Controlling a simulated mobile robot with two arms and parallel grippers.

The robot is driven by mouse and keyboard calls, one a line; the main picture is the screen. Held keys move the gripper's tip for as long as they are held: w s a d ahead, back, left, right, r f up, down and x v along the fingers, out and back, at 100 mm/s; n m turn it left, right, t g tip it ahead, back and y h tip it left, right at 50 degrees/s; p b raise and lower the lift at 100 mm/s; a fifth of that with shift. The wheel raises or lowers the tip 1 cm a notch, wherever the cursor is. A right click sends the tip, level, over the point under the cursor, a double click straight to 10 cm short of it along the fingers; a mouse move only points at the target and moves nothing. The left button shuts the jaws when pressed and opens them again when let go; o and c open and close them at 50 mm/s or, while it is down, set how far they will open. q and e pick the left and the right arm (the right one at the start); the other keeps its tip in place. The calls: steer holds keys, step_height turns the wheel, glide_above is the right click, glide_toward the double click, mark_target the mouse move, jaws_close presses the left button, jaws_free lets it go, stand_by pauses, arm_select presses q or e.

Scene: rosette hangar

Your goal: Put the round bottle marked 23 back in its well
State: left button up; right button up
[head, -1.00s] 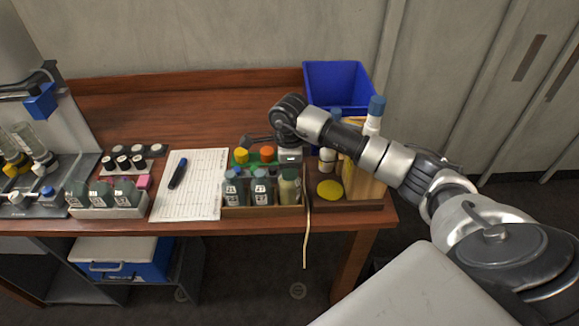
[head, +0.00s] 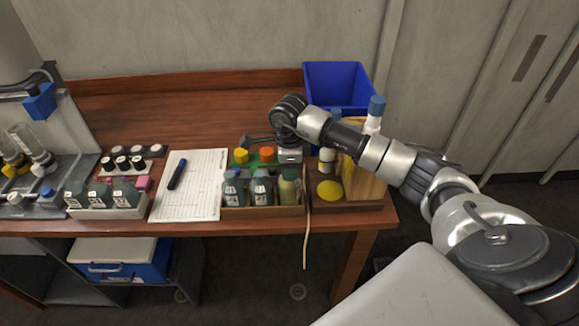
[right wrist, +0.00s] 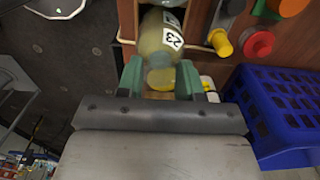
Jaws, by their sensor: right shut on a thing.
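The round bottle marked 23 (right wrist: 168,38) is yellowish, with its black-on-white label showing in the right wrist view. My right gripper (right wrist: 160,78) is shut on it near its neck, one green finger on each side. In the head view the bottle (head: 289,188) stands about upright at the right end of the wooden rack (head: 264,212), below my right gripper (head: 290,165). The rack's front wall hides its base, so I cannot tell whether it rests on the bottom. My left gripper is not in view.
Two grey-green bottles (head: 247,188) stand left of it in the rack. Yellow and orange caps (head: 254,155) lie behind. A yellow disc (head: 329,190), a blue bin (head: 338,80) and a blue-capped bottle (head: 375,112) are to the right. A paper sheet (head: 200,190) lies left.

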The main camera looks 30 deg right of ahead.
steer(key=shift+f+b, duration=0.25)
steer(key=shift+b, duration=0.3)
stand_by(0.8)
steer(key=o, duration=1.3)
steer(key=shift+o, duration=0.2)
steer(key=shift+r, duration=0.1)
step_height(320, 180, up, 7)
steer(key=p, duration=0.4)
steer(key=shift+r, duration=0.15)
